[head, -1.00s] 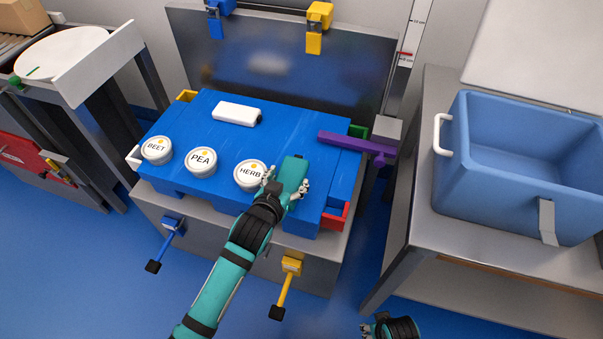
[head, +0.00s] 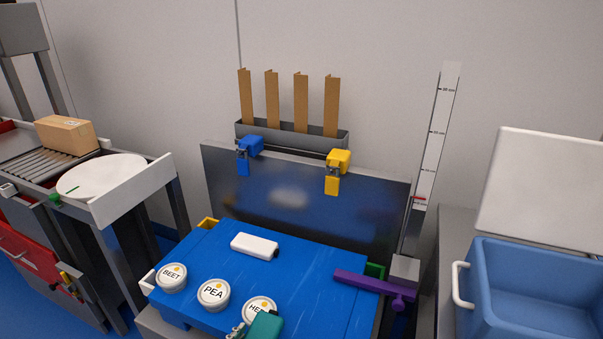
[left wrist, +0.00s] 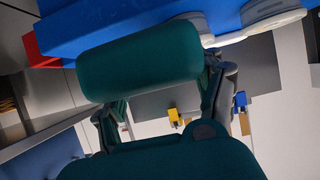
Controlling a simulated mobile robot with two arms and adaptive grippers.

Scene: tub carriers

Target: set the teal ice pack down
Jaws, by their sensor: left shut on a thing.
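The teal ice pack (head: 266,325) is at the bottom edge of the head view, over the front part of the blue top and just right of the HERB tub (head: 258,309), which it partly covers. In the left wrist view the ice pack (left wrist: 140,68) lies between the fingers of my left gripper (left wrist: 160,88), which is shut on it. The blue top (left wrist: 125,22) shows behind the pack there. I cannot tell whether the pack touches it. Most of my left gripper is cut off in the head view. My right gripper is out of view.
The PEA tub (head: 213,294), BEET tub (head: 173,277) and a white block (head: 255,246) stand on the blue top (head: 310,285). A purple bar (head: 368,285) crosses its right edge. A blue bin (head: 530,290) stands at right. The blue top's middle is clear.

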